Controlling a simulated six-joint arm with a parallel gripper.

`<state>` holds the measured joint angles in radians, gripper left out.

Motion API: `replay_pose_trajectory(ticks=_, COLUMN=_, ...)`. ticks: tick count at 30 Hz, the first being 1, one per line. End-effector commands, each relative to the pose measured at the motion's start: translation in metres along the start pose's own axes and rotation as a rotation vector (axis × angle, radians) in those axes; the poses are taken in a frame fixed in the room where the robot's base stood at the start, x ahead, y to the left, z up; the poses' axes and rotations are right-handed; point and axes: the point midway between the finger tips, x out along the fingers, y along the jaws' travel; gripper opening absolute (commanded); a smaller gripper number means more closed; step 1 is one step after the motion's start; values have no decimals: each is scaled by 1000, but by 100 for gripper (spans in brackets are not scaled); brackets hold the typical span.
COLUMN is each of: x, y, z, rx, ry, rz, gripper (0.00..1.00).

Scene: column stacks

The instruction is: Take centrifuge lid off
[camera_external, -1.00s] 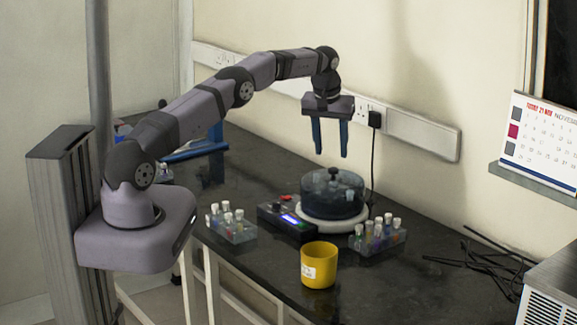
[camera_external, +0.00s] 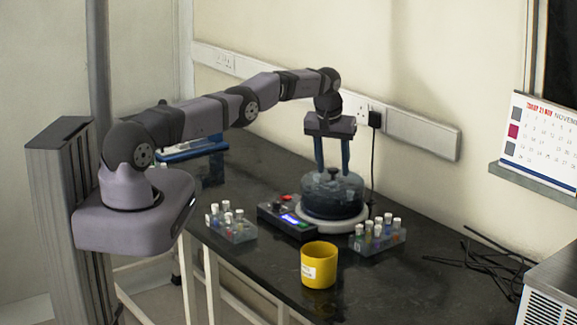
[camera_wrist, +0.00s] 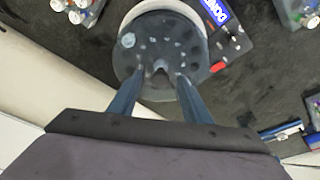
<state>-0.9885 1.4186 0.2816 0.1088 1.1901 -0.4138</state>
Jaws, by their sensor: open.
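The centrifuge (camera_external: 333,214) stands on the dark bench with a translucent smoky lid (camera_external: 345,190) on it. The lid has a dark knob (camera_external: 333,173) at its top centre. My gripper (camera_external: 332,172) points straight down over the lid, its two blue fingers apart on either side of the knob. In the wrist view the lid (camera_wrist: 158,40) lies ahead, and its knob (camera_wrist: 159,68) shows between the open fingers (camera_wrist: 155,82). Whether the fingers touch the knob cannot be told.
A control box (camera_external: 288,219) with a lit display adjoins the centrifuge. Tube racks stand at left (camera_external: 231,228) and right (camera_external: 378,238). A yellow cup (camera_external: 319,265) is in front. Black cables (camera_external: 480,260) lie at right; a corded plug (camera_external: 375,120) is behind.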

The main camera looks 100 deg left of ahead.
Motion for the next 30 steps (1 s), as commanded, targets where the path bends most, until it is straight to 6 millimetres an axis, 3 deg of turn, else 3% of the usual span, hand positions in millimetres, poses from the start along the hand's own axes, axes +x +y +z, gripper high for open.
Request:
replay_pose_trajectory(ticks=11, x=3, y=0, z=1, rx=0, ry=-1, rz=0, gripper=44)
replay_pose_trajectory(ticks=17, x=3, y=0, z=1, rx=0, ry=-1, rz=0, gripper=1)
replay_pose_trajectory(ticks=30, x=-2, y=0, z=-1, rx=0, ry=1, rz=0, gripper=0)
